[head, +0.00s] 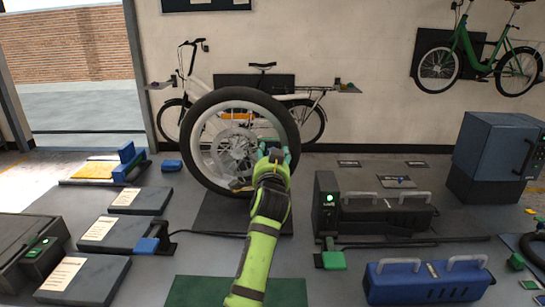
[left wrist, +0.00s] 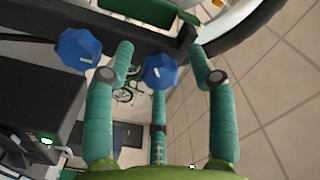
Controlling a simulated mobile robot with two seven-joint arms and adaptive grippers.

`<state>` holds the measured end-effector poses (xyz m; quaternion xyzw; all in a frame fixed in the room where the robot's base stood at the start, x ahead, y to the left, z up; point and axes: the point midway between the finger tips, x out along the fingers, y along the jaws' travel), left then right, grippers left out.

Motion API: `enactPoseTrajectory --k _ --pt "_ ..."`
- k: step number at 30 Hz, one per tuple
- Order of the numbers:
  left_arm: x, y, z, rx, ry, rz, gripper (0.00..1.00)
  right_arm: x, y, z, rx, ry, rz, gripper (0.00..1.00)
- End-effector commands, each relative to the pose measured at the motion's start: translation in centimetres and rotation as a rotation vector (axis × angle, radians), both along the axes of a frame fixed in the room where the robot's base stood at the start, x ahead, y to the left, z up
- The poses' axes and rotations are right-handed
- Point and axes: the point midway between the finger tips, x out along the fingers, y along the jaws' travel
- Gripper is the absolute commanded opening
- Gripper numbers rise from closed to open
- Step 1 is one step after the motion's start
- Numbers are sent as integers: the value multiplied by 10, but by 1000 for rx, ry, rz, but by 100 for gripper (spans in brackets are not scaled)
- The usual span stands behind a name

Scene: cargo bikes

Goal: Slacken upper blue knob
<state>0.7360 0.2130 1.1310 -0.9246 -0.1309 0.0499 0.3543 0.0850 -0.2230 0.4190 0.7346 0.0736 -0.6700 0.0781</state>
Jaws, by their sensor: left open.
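My left gripper (head: 273,152) has teal fingers and is at the right side of the large upright wheel (head: 215,99) in the head view. In the left wrist view the left gripper (left wrist: 164,62) is open, with its fingers spread around a blue faceted knob (left wrist: 160,72). I cannot tell whether any finger touches this knob. A second blue knob (left wrist: 78,48) is to the left, outside the fingers. Which of the two is the upper one is not clear from this turned view. The head view does not show either knob clearly; the gripper covers that area. My right gripper is not in view.
A green bar (left wrist: 150,22) and the dark tyre (left wrist: 245,30) are close to the fingers in the wrist view. A black unit with a green light (head: 330,210) stands right of the wheel. A blue toolbox (head: 425,282) and several grey flat cases are on the floor.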

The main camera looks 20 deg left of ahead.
Motion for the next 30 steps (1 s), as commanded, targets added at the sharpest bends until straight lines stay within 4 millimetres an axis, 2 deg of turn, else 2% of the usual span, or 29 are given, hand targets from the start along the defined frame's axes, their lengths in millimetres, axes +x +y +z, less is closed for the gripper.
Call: enactPoseTrajectory --k 5,19,30 --pt "-6 -3 0 0 0 -1 56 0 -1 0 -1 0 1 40" --pt "-66 -19 -1 -1 0 -1 56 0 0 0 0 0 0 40" --pt "-72 -20 0 -1 0 0 56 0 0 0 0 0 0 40"
